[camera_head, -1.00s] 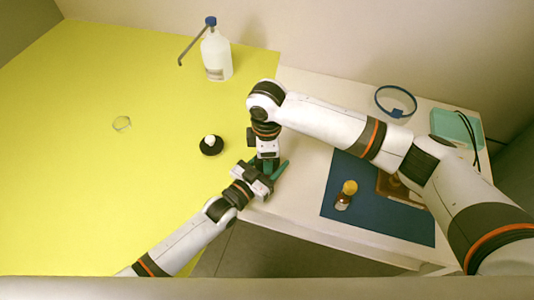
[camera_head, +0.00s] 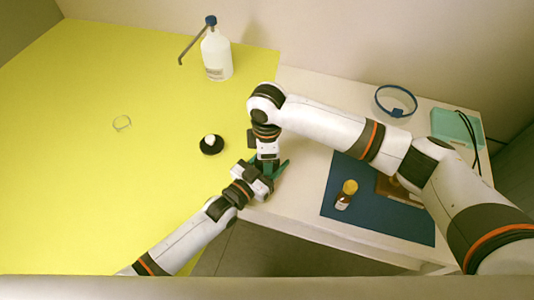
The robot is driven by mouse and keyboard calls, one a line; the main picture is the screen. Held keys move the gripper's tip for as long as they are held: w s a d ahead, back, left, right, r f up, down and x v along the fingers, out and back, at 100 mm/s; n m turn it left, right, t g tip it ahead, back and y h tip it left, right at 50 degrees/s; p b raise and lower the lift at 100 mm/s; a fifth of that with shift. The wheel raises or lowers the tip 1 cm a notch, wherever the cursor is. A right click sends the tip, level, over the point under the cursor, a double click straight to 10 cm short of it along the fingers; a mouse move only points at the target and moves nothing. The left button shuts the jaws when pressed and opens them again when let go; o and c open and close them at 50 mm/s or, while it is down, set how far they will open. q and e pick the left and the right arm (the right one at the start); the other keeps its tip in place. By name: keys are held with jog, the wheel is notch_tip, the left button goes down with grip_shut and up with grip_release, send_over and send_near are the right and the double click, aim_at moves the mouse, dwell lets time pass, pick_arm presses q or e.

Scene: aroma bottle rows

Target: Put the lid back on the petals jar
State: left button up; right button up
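A black round piece with a white knob (camera_head: 211,144) lies on the yellow surface, just left of my grippers; I cannot tell if it is the lid. My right gripper (camera_head: 268,166) points down near the seam between the yellow and white surfaces. My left gripper (camera_head: 266,176) reaches in from the lower left and meets it there. Teal fingers show around this spot, but the two grippers overlap, so their opening and anything between them are hidden. No jar with petals can be made out.
A white bottle with a blue cap (camera_head: 216,55) stands at the back. On the right are a clear round container with a blue band (camera_head: 395,103), a teal box (camera_head: 456,127), and a brown bottle (camera_head: 343,201) with a yellow cap (camera_head: 350,187) on a blue mat (camera_head: 395,225).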

pick_arm(q)
jog(key=shift+s+d+r, duration=0.1)
pick_arm(e)
jog(key=shift+s+d+f, duration=0.1)
jog(key=shift+f, duration=0.35)
jog(key=o, duration=0.7)
pick_arm(q)
jog(key=shift+r, duration=0.15)
pick_arm(e)
jog(key=shift+r, duration=0.1)
pick_arm(q)
jog(key=shift+w, duration=0.2)
pick_arm(e)
jog(key=shift+r, duration=0.3)
pick_arm(q)
jog(key=shift+s, duration=0.1)
pick_arm(e)
jog(key=shift+r, duration=1.8)
pick_arm(q)
jog(key=shift+f, duration=0.2)
pick_arm(e)
jog(key=c, duration=1.1)
